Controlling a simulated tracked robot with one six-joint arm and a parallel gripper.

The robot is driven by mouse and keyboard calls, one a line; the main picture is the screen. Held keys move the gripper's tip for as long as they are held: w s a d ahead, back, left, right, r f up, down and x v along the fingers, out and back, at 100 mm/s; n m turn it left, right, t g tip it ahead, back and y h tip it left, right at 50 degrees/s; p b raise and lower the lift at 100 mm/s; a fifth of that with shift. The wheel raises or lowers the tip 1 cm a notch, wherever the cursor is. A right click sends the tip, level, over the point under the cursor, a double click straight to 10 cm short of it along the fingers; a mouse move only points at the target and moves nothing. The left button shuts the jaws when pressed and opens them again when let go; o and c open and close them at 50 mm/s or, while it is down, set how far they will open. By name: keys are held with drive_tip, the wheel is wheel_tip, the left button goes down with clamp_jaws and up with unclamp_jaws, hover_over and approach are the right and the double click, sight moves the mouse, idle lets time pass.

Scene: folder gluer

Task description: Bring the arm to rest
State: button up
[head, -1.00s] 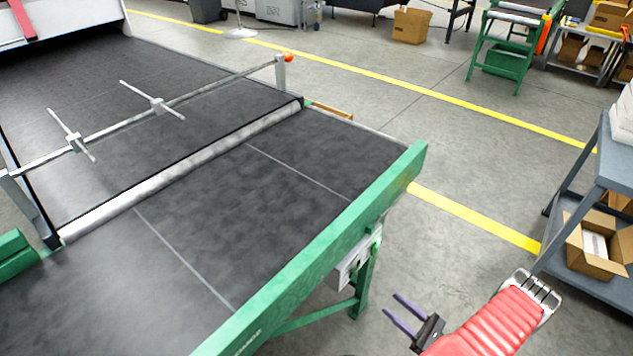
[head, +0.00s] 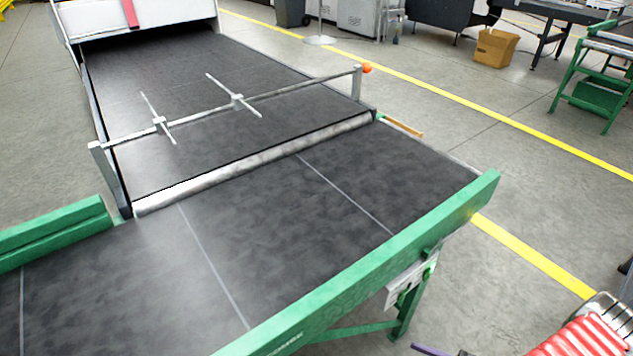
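My gripper (head: 430,350) is cut off by the bottom edge of the head view, right of centre. Only part of one purple finger and a bit of dark body show, so its opening is hidden. My red-sleeved arm (head: 592,338) shows at the bottom right corner. The gripper is over the floor side of the green-framed conveyor, beyond its green front rail (head: 390,250). Nothing is seen held in the visible part.
The dark belt (head: 240,235) is bare. A roller (head: 260,162) and a metal crossbar (head: 300,90) with an orange knob (head: 367,68) span it. A cardboard box (head: 495,47) and a green stand (head: 590,95) are at the back right. The floor (head: 480,130) between is clear.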

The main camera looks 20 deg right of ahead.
drive_tip(key=w+a+r+n+g+h, duration=0.25)
drive_tip(key=r+n+g, duration=0.3)
drive_tip(key=r, duration=0.35)
drive_tip(key=w+a+r+n+g+h, duration=0.15)
drive_tip(key=r+n+g+h, duration=0.35)
drive_tip(key=r, duration=0.5)
drive_tip(key=w+a+r+n+g+h, duration=0.1)
drive_tip(key=a+r+n+g+h, duration=0.15)
drive_tip(key=r+n, duration=0.55)
drive_tip(key=a+r+n+t+h, duration=0.2)
drive_tip(key=a+r+n+t, duration=0.4)
drive_tip(key=a+r, duration=1.1)
wheel_tip(320, 180, up, 4)
drive_tip(key=n, duration=0.2)
drive_tip(key=shift+w+n, duration=0.15)
drive_tip(key=shift+n, duration=0.2)
drive_tip(key=shift+f, duration=0.1)
